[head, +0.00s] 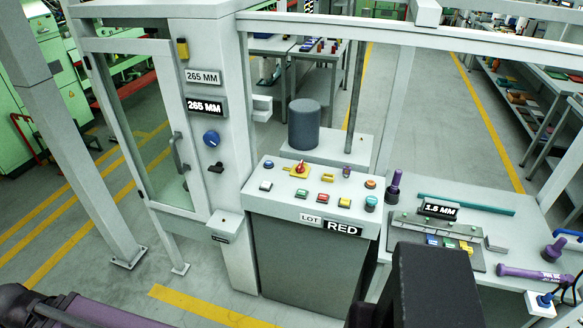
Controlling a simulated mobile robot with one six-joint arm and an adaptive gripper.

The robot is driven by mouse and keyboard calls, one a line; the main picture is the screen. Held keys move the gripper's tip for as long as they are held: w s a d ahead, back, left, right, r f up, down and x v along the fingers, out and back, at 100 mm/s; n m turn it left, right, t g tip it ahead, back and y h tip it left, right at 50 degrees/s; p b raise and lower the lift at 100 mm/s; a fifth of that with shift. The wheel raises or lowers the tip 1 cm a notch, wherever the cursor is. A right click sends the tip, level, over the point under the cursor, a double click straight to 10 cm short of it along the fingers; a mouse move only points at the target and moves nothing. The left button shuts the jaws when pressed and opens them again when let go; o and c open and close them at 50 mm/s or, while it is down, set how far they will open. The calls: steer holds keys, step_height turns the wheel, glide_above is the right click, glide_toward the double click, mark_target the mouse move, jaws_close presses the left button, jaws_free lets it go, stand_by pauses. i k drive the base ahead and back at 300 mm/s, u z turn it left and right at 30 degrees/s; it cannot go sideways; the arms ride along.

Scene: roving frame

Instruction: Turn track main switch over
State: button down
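A red rotary switch on a yellow plate (300,168) sits at the top left of the sloped control panel (275,203). Its handle looks upright and slightly tilted. A blue round knob (211,138) and a small black handle (217,168) are on the grey column to the left. No label naming the track main switch is readable, so I cannot tell from lettering which one it is. My gripper cannot be made out. Dark parts at the bottom right and bottom left look like parts of my own body.
The panel bears several coloured buttons and a "LOT RED" sign (330,224). A glazed door (135,120) stands left of the column. At right, a bench holds a "1.5 MM" sign (438,209) and a purple tool (533,273).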

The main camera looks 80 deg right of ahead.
mark_target(300, 169)
steer(key=i, duration=0.7)
steer(key=k, duration=0.1)
steer(key=z, duration=3.05)
steer(key=i, duration=0.3)
steer(key=z, duration=0.05)
